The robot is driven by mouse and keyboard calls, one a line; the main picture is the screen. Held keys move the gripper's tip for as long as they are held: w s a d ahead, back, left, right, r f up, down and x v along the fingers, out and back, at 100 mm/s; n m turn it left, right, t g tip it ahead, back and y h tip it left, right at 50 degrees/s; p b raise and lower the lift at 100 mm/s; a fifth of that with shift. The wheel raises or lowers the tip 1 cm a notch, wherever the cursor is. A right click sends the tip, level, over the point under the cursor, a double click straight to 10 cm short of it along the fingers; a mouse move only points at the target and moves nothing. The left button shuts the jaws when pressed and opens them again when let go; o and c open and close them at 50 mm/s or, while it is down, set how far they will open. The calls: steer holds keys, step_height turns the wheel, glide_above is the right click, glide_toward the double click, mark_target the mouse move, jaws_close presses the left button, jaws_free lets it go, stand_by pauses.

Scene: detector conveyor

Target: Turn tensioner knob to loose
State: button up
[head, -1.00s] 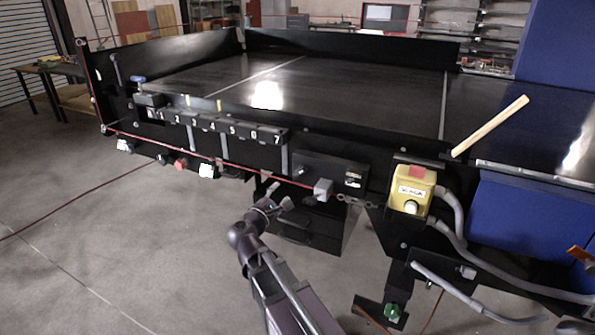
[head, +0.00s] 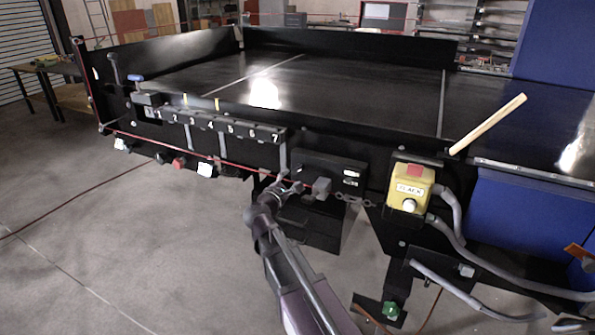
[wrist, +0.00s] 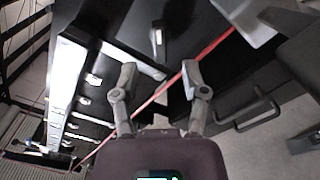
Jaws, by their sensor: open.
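A black knob with a white pointer line (wrist: 158,36) shows on a dark panel in the wrist view, beyond and between my fingertips. I take it for the tensioner knob; it is apart from my gripper. In the head view the dark panel (head: 330,168) sits under the conveyor's front edge, with small white labels (head: 352,178) too small to read. My gripper (head: 288,188) is in front of the panel's lower left, open and empty. Its two spread fingers also show in the wrist view (wrist: 158,78).
A red cord (head: 235,163) runs along the conveyor front to a grey block (head: 322,187), close to my gripper, and crosses behind my fingers in the wrist view. A yellow button box (head: 410,188) is to the right. A numbered rail (head: 220,124) is at upper left. Open floor lies at lower left.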

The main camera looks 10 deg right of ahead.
mark_target(297, 171)
steer(key=shift+x, duration=3.15)
jaws_close()
